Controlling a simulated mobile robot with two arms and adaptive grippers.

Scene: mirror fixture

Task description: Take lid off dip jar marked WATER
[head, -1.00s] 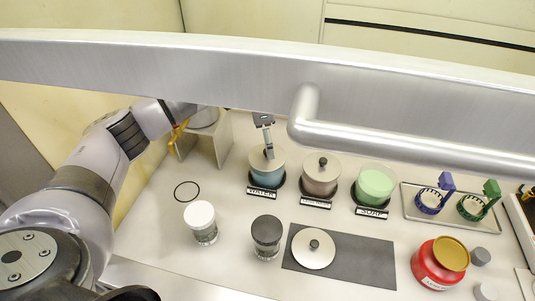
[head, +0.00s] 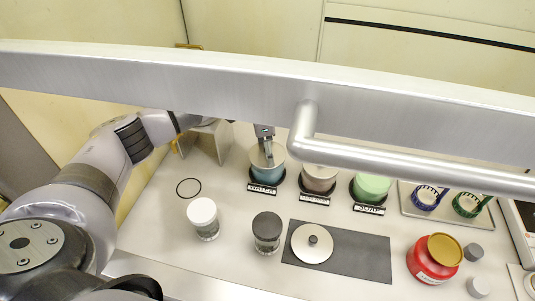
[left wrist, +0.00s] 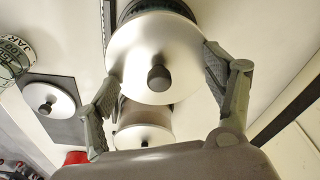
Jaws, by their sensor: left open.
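The WATER jar (head: 264,174) is blue and stands in a dark holder behind its WATER label (head: 262,189). A pale metal lid (head: 256,156) is on its top. My left gripper (head: 266,158) comes down over this lid and partly covers it. In the left wrist view my left gripper (left wrist: 160,68) is open. Its fingers are spread on either side of a round lid (left wrist: 130,60) with a dark knob (left wrist: 158,78). I cannot tell whether the fingertips touch the lid. My right gripper is not in view.
A lidded pinkish jar (head: 318,181) and a green SOAP jar (head: 372,187) stand to the right. A loose lid (head: 312,252) lies on a dark mat (head: 365,255). White-topped (head: 202,211) and black-topped (head: 267,228) jars stand in front. A metal bar (head: 150,80) crosses the view.

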